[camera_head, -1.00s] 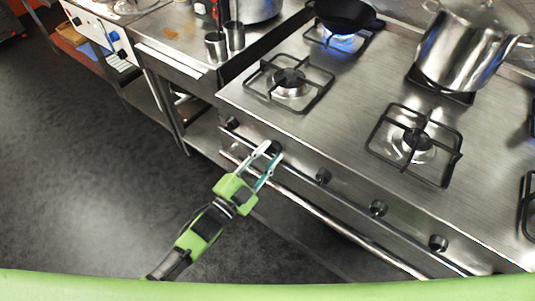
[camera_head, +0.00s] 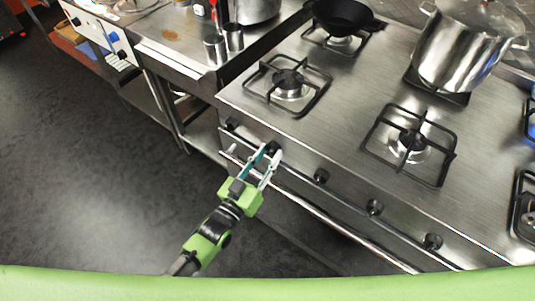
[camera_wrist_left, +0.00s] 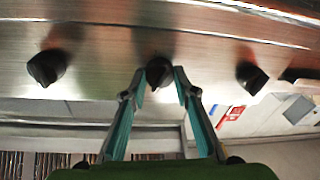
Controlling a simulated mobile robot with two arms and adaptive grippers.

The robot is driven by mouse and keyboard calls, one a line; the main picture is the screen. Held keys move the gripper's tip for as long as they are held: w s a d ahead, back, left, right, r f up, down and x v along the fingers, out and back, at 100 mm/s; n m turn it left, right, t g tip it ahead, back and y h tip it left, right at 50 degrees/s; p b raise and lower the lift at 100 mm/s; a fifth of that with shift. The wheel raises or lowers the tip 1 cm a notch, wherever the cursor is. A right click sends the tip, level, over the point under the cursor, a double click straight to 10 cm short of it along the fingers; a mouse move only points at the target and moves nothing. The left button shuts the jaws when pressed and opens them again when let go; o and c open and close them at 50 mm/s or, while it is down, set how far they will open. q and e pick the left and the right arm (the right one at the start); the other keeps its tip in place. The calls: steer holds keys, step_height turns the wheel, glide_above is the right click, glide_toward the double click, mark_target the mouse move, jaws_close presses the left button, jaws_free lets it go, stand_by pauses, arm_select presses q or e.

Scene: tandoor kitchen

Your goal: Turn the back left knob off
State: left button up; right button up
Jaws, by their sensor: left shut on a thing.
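My left gripper (camera_head: 268,155) is at the stove's front panel, its fingers closed around a black knob (camera_head: 273,147), the second from the left. In the left wrist view the same knob (camera_wrist_left: 159,73) sits between the fingertips of the left gripper (camera_wrist_left: 160,82). The back left burner (camera_head: 342,44) carries a black pan (camera_head: 343,14), and no flame shows under it. The front left burner (camera_head: 288,84) is bare and unlit. My right gripper is not in view.
Other knobs (camera_head: 321,176) run along the panel above a steel rail (camera_head: 330,222). A steel pot (camera_head: 460,50) stands on the back middle burner. Two metal cups (camera_head: 233,37) stand on the counter at left. The dark floor (camera_head: 90,180) is clear.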

arm_select(q)
steer(key=shift+s+n+y+p, duration=0.1)
steer(key=shift+n+y+p, duration=0.25)
steer(key=shift+n, duration=2.05)
steer(key=o, duration=1.1)
steer(key=v, duration=1.2)
steer(key=shift+r, duration=0.1)
